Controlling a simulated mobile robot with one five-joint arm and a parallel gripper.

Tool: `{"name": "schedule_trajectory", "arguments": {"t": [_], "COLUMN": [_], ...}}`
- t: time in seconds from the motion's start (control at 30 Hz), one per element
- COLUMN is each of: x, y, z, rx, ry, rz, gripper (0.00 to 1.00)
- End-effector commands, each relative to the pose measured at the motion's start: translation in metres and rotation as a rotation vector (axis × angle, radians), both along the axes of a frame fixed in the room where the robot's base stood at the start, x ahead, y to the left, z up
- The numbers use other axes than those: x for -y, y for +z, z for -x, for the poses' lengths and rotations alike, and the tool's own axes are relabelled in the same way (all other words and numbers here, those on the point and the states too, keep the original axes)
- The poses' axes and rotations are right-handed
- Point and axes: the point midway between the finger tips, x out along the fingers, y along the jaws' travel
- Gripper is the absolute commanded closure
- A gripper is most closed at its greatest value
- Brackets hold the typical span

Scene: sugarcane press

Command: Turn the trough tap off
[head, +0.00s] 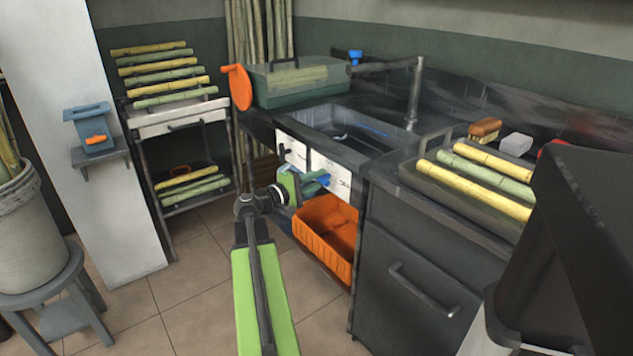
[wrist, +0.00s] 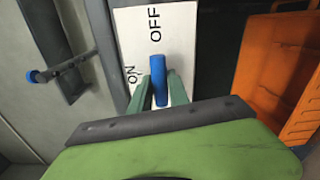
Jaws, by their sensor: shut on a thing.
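The trough (head: 318,118) is a dark sink set in the counter. Below it is a white plate (head: 340,183) marked ON and OFF, also in the wrist view (wrist: 178,14). My gripper (wrist: 160,92) is shut on the blue handle, one green finger on each side. In the head view my gripper (head: 305,181) is at the plate, and the handle is partly hidden there. How the handle joins the plate is hidden.
A second white plate (head: 294,150) is to the left. A grey cabinet (head: 415,275) stands at the right.

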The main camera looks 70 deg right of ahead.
Motion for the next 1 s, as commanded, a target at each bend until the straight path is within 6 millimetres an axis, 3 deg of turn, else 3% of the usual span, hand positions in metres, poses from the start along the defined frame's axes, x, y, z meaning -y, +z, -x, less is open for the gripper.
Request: {"name": "schedule_trajectory", "arguments": {"t": [0.67, 0.7, 0.8, 1.0], "x": [-0.0006, -0.0006, -0.0006, -0.0006], "y": [0.0004, 0.0004, 0.0002, 0.0000], "z": [0.0021, 0.0021, 0.0019, 0.0013], "rx": [-0.055, -0.054, -0.053, -0.052], "ry": [-0.006, -0.006, -0.005, -0.004], "rz": [-0.033, -0.034, -0.033, -0.032], "gripper": [1.00, 0.73, 0.60, 0.57]}}
